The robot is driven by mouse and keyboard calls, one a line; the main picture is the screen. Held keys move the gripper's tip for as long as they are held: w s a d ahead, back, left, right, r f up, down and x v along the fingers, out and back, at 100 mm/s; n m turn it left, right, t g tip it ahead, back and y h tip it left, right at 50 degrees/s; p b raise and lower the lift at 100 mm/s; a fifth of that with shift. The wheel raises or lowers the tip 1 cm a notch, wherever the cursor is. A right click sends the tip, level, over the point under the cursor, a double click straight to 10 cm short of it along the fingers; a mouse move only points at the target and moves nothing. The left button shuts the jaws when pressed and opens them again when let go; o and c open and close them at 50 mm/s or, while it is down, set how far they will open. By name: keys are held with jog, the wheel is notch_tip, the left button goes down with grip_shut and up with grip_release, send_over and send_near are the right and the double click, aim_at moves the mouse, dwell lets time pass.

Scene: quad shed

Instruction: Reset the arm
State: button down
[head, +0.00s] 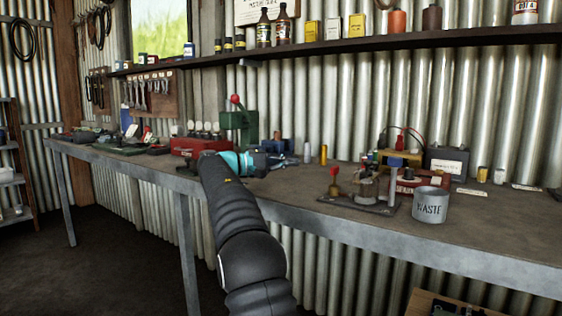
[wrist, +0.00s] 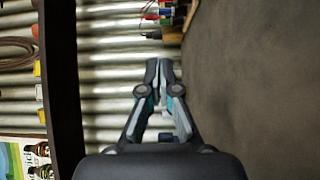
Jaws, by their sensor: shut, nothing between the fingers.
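My black arm with teal parts reaches from the bottom of the head view over the front of the workbench (head: 460,237). My gripper (head: 298,159) points to the right above the bench, next to the blue thing behind it. In the wrist view my gripper (wrist: 159,64) is shut, with its fingertips together and nothing between them. The wrist view is turned on its side, with the corrugated wall on the left and the bench top on the right.
A grey WASTE can (head: 429,204) and a small device with a red knob (head: 334,171) stand right of my gripper. A red box (head: 198,146) and a green press (head: 240,122) stand behind my arm. A shelf (head: 400,41) with bottles and tins runs above. The right front of the bench is bare.

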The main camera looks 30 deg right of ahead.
jog(key=shift+w+a, duration=0.3)
jog(key=shift+w, duration=0.35)
jog(key=shift+w+a, duration=0.25)
jog(key=shift+w, duration=0.35)
jog(key=shift+s+a+r+n+t, duration=0.25)
jog(key=shift+s+a+n+t, duration=0.05)
jog(key=shift+t, duration=0.2)
jog(key=s+a+n+t+y, duration=0.1)
jog(key=s, duration=0.1)
jog(key=s+a+f+n+t+y, duration=0.1)
jog(key=s+a+t, duration=0.1)
jog(key=s+a+t+y, duration=0.1)
jog(key=s+a+y, duration=0.1)
jog(key=shift+a+f+n, duration=0.2)
jog(key=shift+f+n, duration=0.1)
jog(key=shift+n, duration=0.1)
jog(key=s+a+f+t+y, duration=0.2)
jog(key=s+a+f+y, duration=0.2)
jog(key=s+a+f, duration=0.4)
jog(key=s+a+f+t+y, duration=0.1)
jog(key=s+a+f+y, duration=0.4)
jog(key=s, duration=0.8)
jog(key=s+a+f+t+y, duration=0.2)
jog(key=s+a+f+y, duration=0.2)
jog(key=s+a+f, duration=0.7)
jog(key=a, duration=0.3)
jog(key=shift+s+f+t, duration=0.2)
jog(key=shift+s+t, duration=0.1)
jog(key=shift+d, duration=0.15)
